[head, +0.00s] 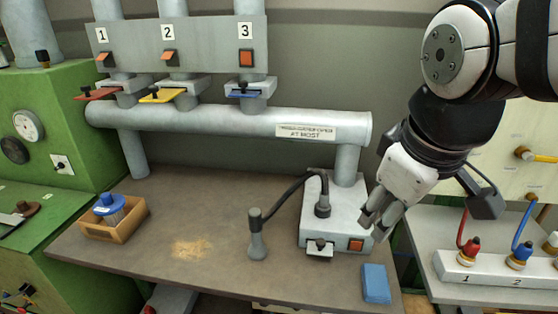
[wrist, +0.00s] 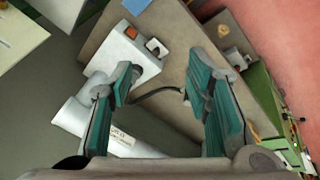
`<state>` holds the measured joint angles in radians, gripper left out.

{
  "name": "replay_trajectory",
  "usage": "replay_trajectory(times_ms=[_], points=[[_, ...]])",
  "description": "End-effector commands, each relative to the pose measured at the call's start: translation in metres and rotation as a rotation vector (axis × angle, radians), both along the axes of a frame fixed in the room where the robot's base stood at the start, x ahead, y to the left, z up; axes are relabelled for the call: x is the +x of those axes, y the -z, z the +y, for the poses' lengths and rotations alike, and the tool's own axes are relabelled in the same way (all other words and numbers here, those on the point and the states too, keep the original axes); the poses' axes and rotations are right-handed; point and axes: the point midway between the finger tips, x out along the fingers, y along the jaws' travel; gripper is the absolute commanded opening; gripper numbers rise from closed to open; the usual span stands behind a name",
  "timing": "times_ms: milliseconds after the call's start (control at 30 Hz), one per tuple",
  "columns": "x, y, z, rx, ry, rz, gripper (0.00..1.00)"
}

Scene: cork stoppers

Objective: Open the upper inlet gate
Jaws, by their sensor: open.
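Three slide gates sit on the numbered pipes at the upper left of the head view: a red gate plate (head: 97,94) under 1, a yellow one (head: 163,96) under 2 and a blue one (head: 243,93) under 3. Another small gate with a dark knob (head: 319,246) is low on the front of a grey box (head: 310,218). I cannot tell which is called the upper inlet gate. My gripper (head: 378,216) is open and empty, right of the grey box and far from the numbered gates. Its spread fingers (wrist: 160,88) show in the wrist view.
A horizontal pipe (head: 220,121) runs below the numbered gates. A hose nozzle (head: 257,240), a blue block (head: 376,284) and a wooden tray (head: 121,229) with a blue-lidded jar are on the bench (head: 190,195). A socket panel (head: 480,270) stands at right.

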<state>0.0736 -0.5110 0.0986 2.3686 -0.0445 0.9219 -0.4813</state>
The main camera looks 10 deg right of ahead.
Motion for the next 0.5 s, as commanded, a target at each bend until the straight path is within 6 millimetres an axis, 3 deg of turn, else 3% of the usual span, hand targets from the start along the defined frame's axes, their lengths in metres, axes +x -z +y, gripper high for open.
replay_trajectory(times_ms=[33,267,500], points=[[0.02,0.01,0.0,-0.052,-0.109,0.045,0.45],[0.096,0.046,0.003,-0.233,-0.674,0.212,0.45],[0.17,0.104,0.009,-0.304,-1.29,0.33,0.45]])
